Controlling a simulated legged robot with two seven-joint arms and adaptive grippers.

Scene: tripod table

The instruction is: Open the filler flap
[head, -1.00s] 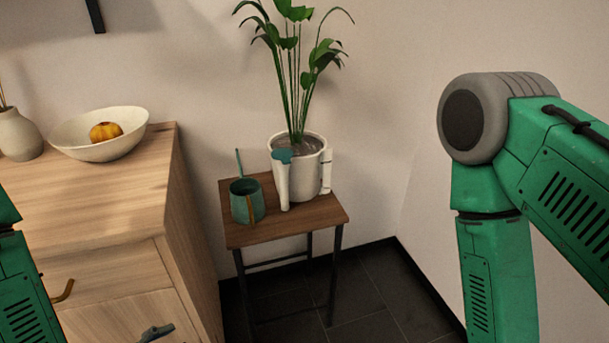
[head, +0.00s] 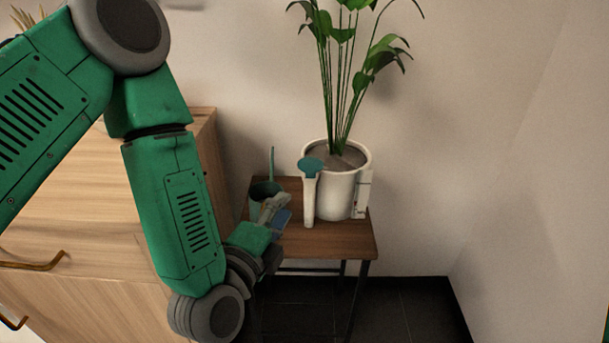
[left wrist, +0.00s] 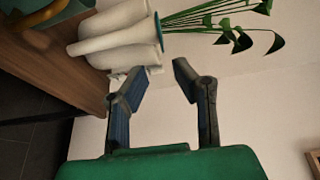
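The white plant pot (head: 336,192) stands on a small wooden table and has a white filler tube on its front left side. The teal round filler flap (head: 311,168) lies across the top of this tube and looks shut. In the left wrist view the flap shows as a thin teal edge (left wrist: 159,32) at the tube's end. My left gripper (head: 277,212) is open and empty, left of the tube and lower than the flap, apart from it. Its two fingers are spread in the left wrist view (left wrist: 160,76). My right gripper is not in view.
A teal watering can (head: 263,190) stands on the table (head: 335,243), partly hidden behind my left gripper. A wooden cabinet (head: 110,240) is at the left, behind my arm. Tall leaves (head: 345,60) rise above the pot. The table's right front is clear.

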